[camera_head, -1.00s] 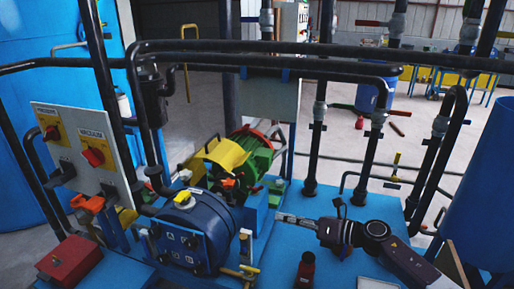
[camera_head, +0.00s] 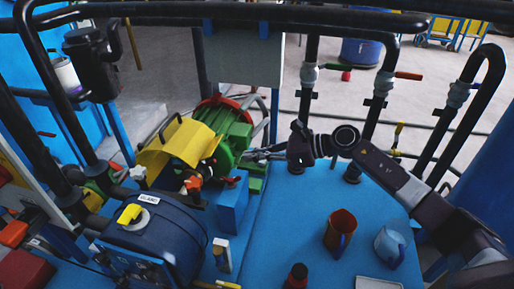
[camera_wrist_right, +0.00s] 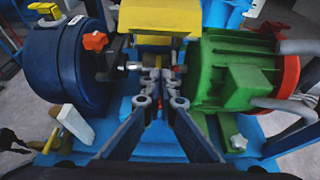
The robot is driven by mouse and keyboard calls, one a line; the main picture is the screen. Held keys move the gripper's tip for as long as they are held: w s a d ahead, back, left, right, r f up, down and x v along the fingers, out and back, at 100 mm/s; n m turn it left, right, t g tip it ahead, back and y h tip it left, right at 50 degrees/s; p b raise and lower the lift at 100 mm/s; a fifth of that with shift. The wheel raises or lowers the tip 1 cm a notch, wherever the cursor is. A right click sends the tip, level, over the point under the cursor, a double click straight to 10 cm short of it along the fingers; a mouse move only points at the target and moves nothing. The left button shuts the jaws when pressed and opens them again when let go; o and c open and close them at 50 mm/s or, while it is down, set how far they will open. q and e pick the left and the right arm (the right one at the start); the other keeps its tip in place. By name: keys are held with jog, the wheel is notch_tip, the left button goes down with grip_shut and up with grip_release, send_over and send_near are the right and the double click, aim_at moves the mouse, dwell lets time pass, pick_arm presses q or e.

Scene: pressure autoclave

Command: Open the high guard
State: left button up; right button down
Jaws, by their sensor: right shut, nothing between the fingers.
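The yellow guard (camera_head: 188,140) sits between the dark blue pump (camera_head: 160,235) and the green motor (camera_head: 232,138). In the right wrist view the yellow guard (camera_wrist_right: 160,17) is at the top middle, straight beyond my fingers. My right gripper (camera_head: 250,155) reaches in from the right over the blue base, by the near side of the green motor. Its fingers are shut and empty, and in the wrist view the fingertips (camera_wrist_right: 160,76) point toward the guard, apart from it as far as I can judge. My left gripper is not in view.
A blue block (camera_head: 232,203) stands between the pump and my right gripper. An orange knob (camera_head: 192,184) sits near the guard. A brown mug (camera_head: 341,230), a pale jug (camera_head: 389,247) and a red-capped bottle (camera_head: 297,276) stand on the blue base (camera_head: 290,215). Black pipes rise behind.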

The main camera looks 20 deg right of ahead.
jog(key=p+x, duration=0.1)
jog(key=x, duration=0.5)
jog(key=a+r+p, duration=0.1)
jog(key=w+r+p, duration=0.1)
jog(key=r, duration=0.1)
jog(key=shift+w+a, duration=0.2)
jog(key=shift+a, duration=0.2)
